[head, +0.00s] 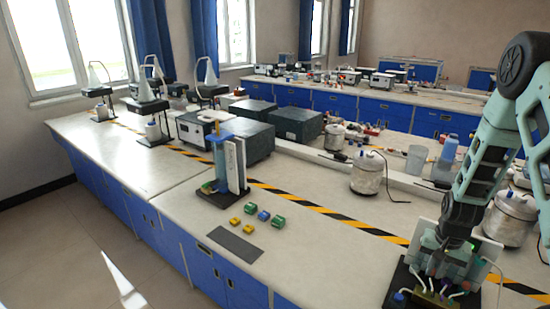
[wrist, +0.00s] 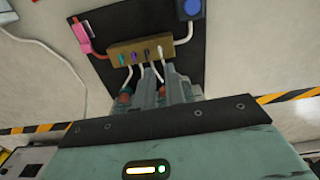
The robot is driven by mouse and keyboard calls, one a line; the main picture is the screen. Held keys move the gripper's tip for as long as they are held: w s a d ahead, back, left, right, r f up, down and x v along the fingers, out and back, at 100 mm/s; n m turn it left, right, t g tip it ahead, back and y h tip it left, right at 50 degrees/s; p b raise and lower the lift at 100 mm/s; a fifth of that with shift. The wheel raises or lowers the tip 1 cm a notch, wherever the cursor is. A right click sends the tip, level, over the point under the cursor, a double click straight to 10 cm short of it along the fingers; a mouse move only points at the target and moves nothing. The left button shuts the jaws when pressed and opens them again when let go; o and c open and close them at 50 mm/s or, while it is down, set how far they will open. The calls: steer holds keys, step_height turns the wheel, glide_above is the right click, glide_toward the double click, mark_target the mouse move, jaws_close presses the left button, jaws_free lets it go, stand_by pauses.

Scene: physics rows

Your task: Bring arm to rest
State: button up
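My arm (head: 485,150) reaches down at the right of the head view. My gripper (head: 452,262) points down over a black board (head: 398,283) on the bench. In the wrist view my gripper (wrist: 155,92) lies in front of the black board (wrist: 185,75). A brown block (wrist: 140,52) with several coloured plugs and white cables sits on that board, just beyond the fingertips. The cables run behind or between the fingers. I cannot tell whether the fingers touch anything or how far apart they are.
A pink plug (wrist: 82,36) and a blue knob (wrist: 192,8) are near the block. Small green and yellow blocks (head: 249,208) and a grey mat (head: 235,246) lie left. The bench between mat and board is clear.

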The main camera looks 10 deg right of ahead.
steer(key=w+a+r+n+y+b, duration=0.15)
steer(key=a+r+n, duration=0.35)
steer(key=a, duration=0.8)
steer(key=w+a+r+n+b, duration=0.1)
steer(key=a+r+n+b, duration=0.15)
steer(key=a+r, duration=0.7)
steer(key=s+a+r+n+b, duration=0.2)
steer(key=s+a+r+n, duration=0.2)
steer(key=s+a+n, duration=0.6)
steer(key=s+a+h, duration=0.1)
steer(key=s+a, duration=0.7)
steer(key=s, duration=0.1)
steer(key=shift+s, duration=0.3)
steer(key=shift+a, duration=0.1)
